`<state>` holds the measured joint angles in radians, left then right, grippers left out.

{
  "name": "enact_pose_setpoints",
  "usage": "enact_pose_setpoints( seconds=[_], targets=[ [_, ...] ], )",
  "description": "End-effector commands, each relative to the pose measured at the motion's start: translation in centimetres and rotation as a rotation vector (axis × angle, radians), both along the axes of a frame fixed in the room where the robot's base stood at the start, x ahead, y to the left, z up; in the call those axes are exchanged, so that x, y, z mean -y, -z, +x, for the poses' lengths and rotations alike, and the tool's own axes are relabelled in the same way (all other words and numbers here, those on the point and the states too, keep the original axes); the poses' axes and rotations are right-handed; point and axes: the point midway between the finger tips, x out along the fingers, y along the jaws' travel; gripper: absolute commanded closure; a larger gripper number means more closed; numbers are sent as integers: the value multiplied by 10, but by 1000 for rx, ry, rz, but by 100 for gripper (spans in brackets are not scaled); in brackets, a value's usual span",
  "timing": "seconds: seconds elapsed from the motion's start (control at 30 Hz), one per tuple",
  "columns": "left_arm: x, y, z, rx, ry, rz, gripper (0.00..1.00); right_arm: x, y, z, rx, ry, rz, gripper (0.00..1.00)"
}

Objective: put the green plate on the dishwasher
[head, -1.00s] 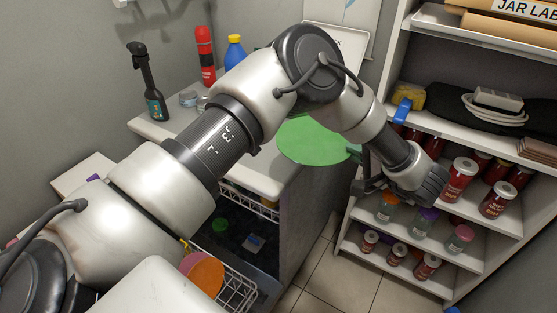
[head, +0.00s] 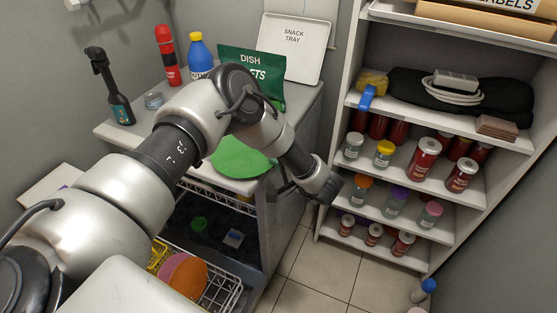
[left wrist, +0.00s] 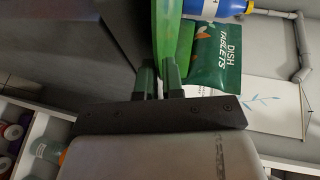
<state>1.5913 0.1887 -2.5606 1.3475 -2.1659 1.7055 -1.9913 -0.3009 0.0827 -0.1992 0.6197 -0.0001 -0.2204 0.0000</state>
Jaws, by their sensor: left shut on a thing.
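The green plate (head: 242,157) is at the front right part of the white top of the dishwasher (head: 128,134), its near edge by the front edge. I cannot tell whether it touches the top. My left gripper (head: 276,165) is shut on the plate's right rim, mostly hidden behind the arm in the head view. In the left wrist view, the gripper's fingers (left wrist: 159,80) pinch the plate (left wrist: 166,35), seen nearly edge-on. The dishwasher is open below, with pulled-out racks. My right gripper is out of view.
A lower rack (head: 222,290) holds coloured plates. A jar shelf (head: 400,155) stands right.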

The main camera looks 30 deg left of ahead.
Motion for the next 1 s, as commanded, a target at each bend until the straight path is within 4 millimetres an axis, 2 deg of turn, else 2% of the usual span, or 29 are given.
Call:
enact_pose_setpoints(
  seconds=[0.33,0.37,0.5,0.8,1.0],
  targets=[
    [0,3,1,2,1,2,100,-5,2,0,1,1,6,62],
    [1,3,0,1,1,0,88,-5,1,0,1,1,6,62],
    [1,3,0,1,1,-1,67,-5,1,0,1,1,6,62],
    [1,0,0,1,1,0,67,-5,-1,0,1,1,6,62],
    [25,-4,-8,1,5,-2,67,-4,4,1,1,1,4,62]
  ],
)
